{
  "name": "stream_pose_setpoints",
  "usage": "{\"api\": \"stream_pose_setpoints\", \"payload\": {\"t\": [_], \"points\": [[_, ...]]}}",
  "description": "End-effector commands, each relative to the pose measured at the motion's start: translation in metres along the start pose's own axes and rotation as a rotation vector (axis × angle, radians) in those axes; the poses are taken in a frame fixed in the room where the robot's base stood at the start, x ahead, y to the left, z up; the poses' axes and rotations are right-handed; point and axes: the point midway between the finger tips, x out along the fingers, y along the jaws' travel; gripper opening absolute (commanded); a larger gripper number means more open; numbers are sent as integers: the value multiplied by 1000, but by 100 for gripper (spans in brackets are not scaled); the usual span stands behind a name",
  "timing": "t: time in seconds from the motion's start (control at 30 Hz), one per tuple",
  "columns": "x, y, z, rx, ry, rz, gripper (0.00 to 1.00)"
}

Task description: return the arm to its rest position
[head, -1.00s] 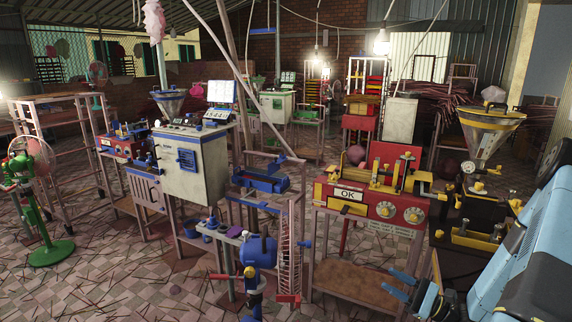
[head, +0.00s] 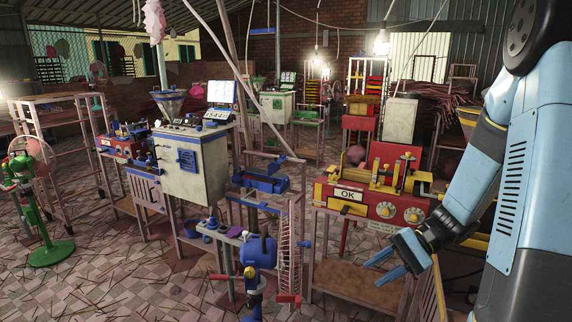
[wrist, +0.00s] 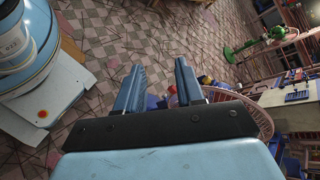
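My gripper (head: 384,265) is at the right of the head view, at the end of my light blue arm. Its two blue fingers point left and are spread apart, with nothing between them. It hangs in front of the red and yellow machine marked OK (head: 372,195), over the low brown shelf (head: 352,284) as seen from the head. In the wrist view the two fingers (wrist: 158,88) also stand apart and empty, with tiled floor (wrist: 150,35) beyond them. I cannot tell the exact gap between the gripper and the shelf.
A blue motor (head: 260,252) on a stand and a pinkish wire rack (head: 290,250) stand left of the gripper. A white cabinet machine (head: 195,165) is farther left, and a green pedestal fan (head: 40,200) is at the far left. The tiled floor at front left is open, strewn with thin sticks.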

Motion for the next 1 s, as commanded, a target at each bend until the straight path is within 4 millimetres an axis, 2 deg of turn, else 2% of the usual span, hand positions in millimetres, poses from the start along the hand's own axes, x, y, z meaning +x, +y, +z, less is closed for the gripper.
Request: {"api": "stream_pose_setpoints", "payload": {"t": [0.1, 0.47, 1.0], "points": [[-1, -5, 17, -51, 47, 115, 38], [-13, -15, 61, -202, 224, 416, 38], [-48, -35, 128, -470, 588, 733, 38]]}}
